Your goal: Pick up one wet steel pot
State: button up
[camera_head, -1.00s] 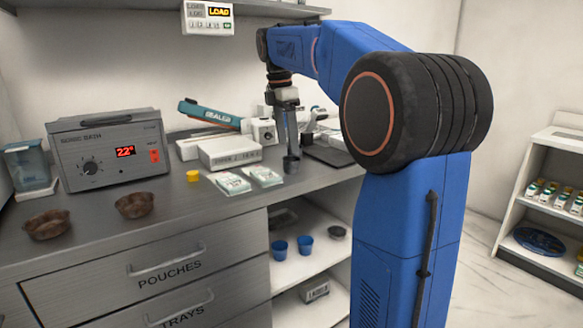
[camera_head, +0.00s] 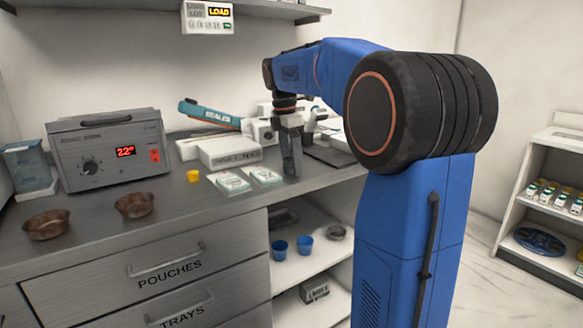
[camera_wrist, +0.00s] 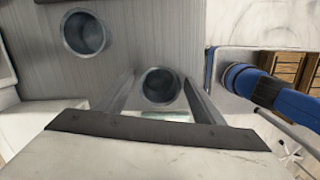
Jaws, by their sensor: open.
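A round steel pot (camera_wrist: 161,85) stands on the grey counter between the two fingers of my gripper (camera_wrist: 158,76) in the wrist view. The fingers are open, one on each side of it, and I cannot tell whether they touch it. A second steel pot (camera_wrist: 84,32) stands apart, to the upper left in that view. In the head view my gripper (camera_head: 291,163) points down at the counter, and its fingers hide most or all of the pot there. I cannot tell from the frames which pot is wet.
Two white packets (camera_head: 229,182) lie just left of the gripper. A yellow cup (camera_head: 192,176), two brown bowls (camera_head: 134,205) and a heated bath unit (camera_head: 110,150) stand further left. A sealer (camera_head: 208,114) is behind. Blue cups (camera_head: 305,245) sit on the shelf below.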

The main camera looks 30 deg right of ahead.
jog(key=c, duration=1)
jog(key=shift+c, duration=0.2)
jog(key=shift+r, duration=0.1)
